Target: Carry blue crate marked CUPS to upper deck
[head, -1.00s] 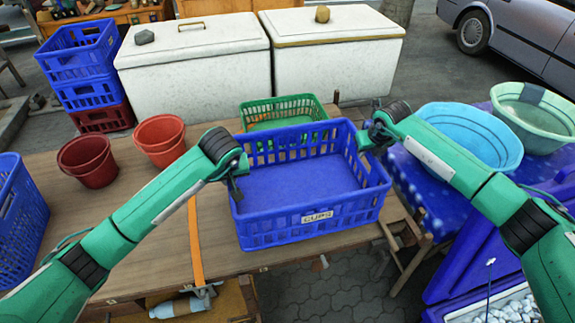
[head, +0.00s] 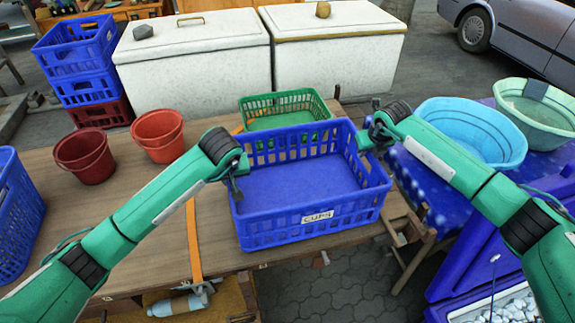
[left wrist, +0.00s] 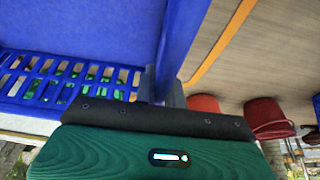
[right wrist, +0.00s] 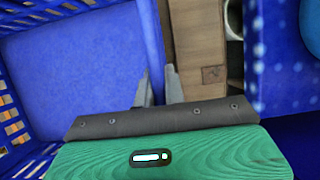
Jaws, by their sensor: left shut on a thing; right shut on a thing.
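The blue crate (head: 310,190) bears a white CUPS label on its near side and is empty. It is held level above the front edge of the wooden table. My left gripper (head: 235,190) is shut on its left wall, which also shows in the left wrist view (left wrist: 188,35). My right gripper (head: 362,150) is shut on its right wall, which also shows in the right wrist view (right wrist: 150,40). The fingertips are partly hidden in the head view. I cannot tell which surface is the upper deck.
A green crate (head: 290,100) stands just behind the blue crate. Two red buckets (head: 85,155) (head: 157,135) and a blue crate (head: 15,215) are on the left. White chests (head: 190,60) (head: 333,50) stand behind. Basins (head: 470,130) (head: 540,115) are on the right.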

